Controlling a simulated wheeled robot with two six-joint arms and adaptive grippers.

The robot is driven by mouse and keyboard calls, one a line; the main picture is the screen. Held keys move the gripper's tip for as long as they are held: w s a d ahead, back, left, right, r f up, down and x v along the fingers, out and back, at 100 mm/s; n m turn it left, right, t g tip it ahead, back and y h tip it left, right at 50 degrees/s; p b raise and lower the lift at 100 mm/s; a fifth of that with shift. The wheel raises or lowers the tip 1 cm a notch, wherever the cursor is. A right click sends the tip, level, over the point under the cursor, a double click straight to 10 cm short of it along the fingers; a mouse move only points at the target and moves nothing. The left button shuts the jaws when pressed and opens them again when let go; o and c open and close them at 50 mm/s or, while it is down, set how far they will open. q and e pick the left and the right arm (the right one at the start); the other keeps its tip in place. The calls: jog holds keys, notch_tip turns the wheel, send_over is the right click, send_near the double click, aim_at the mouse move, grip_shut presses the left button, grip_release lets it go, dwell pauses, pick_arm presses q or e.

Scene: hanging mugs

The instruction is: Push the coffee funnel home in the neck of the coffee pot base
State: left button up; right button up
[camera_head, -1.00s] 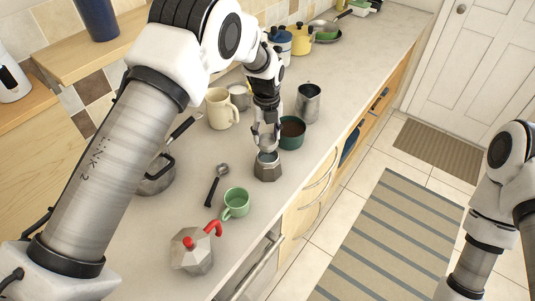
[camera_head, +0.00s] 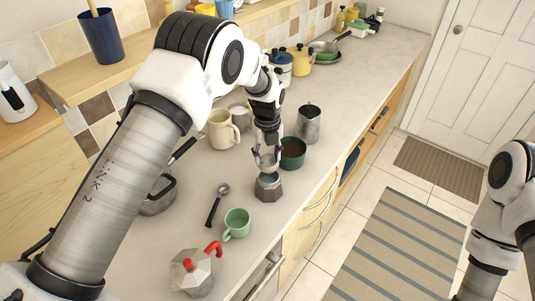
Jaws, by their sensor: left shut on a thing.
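The coffee pot base (camera_head: 268,190) is a small faceted metal pot standing upright on the counter. My left gripper (camera_head: 267,164) points down right above its neck, shut on the coffee funnel (camera_head: 267,174), a small silvery piece. The funnel is largely hidden by the fingers and hard to tell from the rim of the base, so I cannot tell how deep it sits. The pot's upper part (camera_head: 192,270), faceted metal with a red handle and knob, stands at the front of the counter. My right arm shows at the right edge, but its gripper is out of view.
A dark green cup (camera_head: 292,152) with brown contents stands close behind the base. A light green mug (camera_head: 237,222) and a black-handled scoop (camera_head: 216,205) lie nearer the front. A cream mug (camera_head: 222,130) and a metal pitcher (camera_head: 309,123) stand farther back.

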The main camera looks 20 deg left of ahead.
aim_at(267, 164)
pick_arm(q)
jog(key=shift+p, duration=0.35)
dwell(0.7)
jog(key=shift+f+b, duration=1.55)
jog(key=shift+f, duration=1.45)
jog(key=o, duration=1.2)
jog(key=shift+r, duration=0.1)
notch_tip(267, 164, up, 11)
jog(key=shift+r, duration=0.45)
